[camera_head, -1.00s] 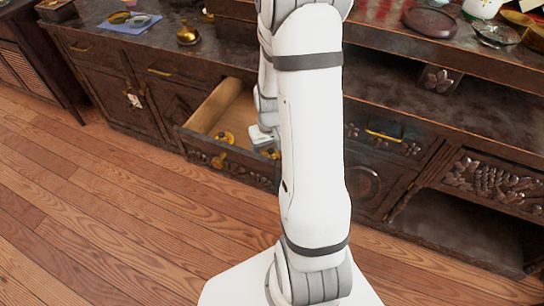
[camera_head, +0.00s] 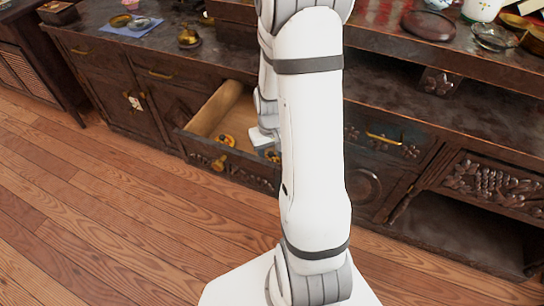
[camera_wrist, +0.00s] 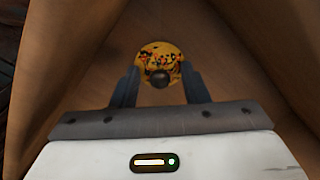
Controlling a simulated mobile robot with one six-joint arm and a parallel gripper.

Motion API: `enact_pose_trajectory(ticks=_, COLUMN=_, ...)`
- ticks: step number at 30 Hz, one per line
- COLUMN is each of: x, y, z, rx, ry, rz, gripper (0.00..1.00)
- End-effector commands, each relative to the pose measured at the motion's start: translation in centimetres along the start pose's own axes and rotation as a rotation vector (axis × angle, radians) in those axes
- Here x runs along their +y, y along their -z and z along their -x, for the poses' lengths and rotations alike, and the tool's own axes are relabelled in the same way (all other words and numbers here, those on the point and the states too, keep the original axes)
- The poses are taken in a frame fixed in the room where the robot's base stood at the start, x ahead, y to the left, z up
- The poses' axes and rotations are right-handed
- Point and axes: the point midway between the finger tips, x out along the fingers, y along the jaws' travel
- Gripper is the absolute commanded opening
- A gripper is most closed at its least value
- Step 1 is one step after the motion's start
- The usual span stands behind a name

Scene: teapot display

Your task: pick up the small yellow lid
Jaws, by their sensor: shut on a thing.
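The small yellow lid (camera_wrist: 158,55) has a dark knob and a dark and orange pattern. In the wrist view it sits between the two fingers of my gripper (camera_wrist: 160,72), which are shut on its sides. In the head view my gripper (camera_head: 265,146) is low inside the open drawer (camera_head: 228,104), partly hidden by my arm. A yellow piece (camera_head: 273,156) shows just by the fingers there. Whether the lid is clear of the drawer floor I cannot tell.
The drawer walls rise close on both sides in the wrist view. A brass pot (camera_head: 188,37) and a dark round tray (camera_head: 428,25) stand on the cabinet top. The wooden floor is clear.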

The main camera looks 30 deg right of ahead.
Motion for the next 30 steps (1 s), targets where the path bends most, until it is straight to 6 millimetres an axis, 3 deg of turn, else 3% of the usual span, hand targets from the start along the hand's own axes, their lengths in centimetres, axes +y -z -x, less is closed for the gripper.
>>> enact_pose_trajectory(ticks=5, x=0.0, y=-0.2, z=0.0, rx=-0.007, ry=0.001, rz=0.0, gripper=0.19)
enact_pose_trajectory(ticks=8, x=0.0, y=-0.2, z=1.4, rx=-0.005, ry=0.001, rz=0.0, gripper=0.0)
enact_pose_trajectory(ticks=15, x=0.0, y=-0.1, z=6.4, rx=-0.002, ry=0.0, rz=-0.001, gripper=0.0)
enact_pose_trajectory(ticks=30, x=0.0, y=0.0, z=14.9, rx=-0.001, ry=0.0, rz=-0.001, gripper=0.0)
